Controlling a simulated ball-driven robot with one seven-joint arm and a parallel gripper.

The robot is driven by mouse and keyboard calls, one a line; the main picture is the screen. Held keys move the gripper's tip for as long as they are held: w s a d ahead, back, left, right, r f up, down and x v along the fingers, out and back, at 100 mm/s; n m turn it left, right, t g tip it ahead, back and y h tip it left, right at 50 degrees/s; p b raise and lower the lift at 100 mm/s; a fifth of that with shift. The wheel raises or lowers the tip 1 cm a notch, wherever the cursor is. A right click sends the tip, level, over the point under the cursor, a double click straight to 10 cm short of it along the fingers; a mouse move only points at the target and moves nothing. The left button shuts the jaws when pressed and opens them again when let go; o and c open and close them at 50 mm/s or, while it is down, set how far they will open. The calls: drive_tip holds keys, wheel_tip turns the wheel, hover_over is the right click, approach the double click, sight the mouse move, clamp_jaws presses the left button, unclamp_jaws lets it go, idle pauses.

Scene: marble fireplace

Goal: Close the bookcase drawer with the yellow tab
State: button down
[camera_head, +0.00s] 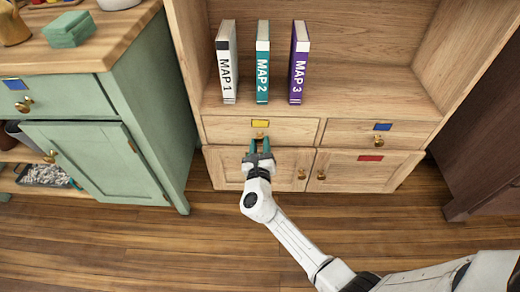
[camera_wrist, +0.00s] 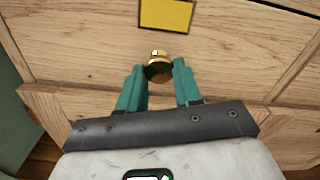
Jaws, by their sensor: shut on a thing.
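The bookcase drawer (camera_head: 225,129) with the yellow tab (camera_head: 259,123) is the left one of the upper pair under the open shelf. Its front looks about level with the drawer beside it; I cannot tell whether a small gap remains. The yellow tab also shows at the top of the wrist view (camera_wrist: 166,14). A round brass knob (camera_wrist: 158,52) sits below the tab. My gripper (camera_head: 261,146) is at this knob, its teal fingers on either side of it. In the wrist view my gripper (camera_wrist: 159,74) is shut on the knob, whose lower part is in shadow.
A drawer with a blue tab (camera_head: 382,127) is to the right, and a red-tabbed front (camera_head: 371,158) is below it. Several upright map books, such as MAP 2 (camera_head: 262,70), stand on the shelf. A green cabinet (camera_head: 90,165) stands left. The wooden floor (camera_head: 130,245) in front is clear.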

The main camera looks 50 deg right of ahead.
drive_tip(key=shift+w, duration=0.15)
drive_tip(key=c, duration=0.8)
unclamp_jaws()
drive_tip(key=shift+d, duration=0.2)
drive_tip(key=shift+o, duration=0.2)
drive_tip(key=shift+a, duration=0.1)
drive_tip(key=p+v, duration=0.3)
drive_tip(key=v, duration=0.7)
drive_tip(key=shift+s+a+p, duration=0.25)
drive_tip(key=shift+p, duration=0.1)
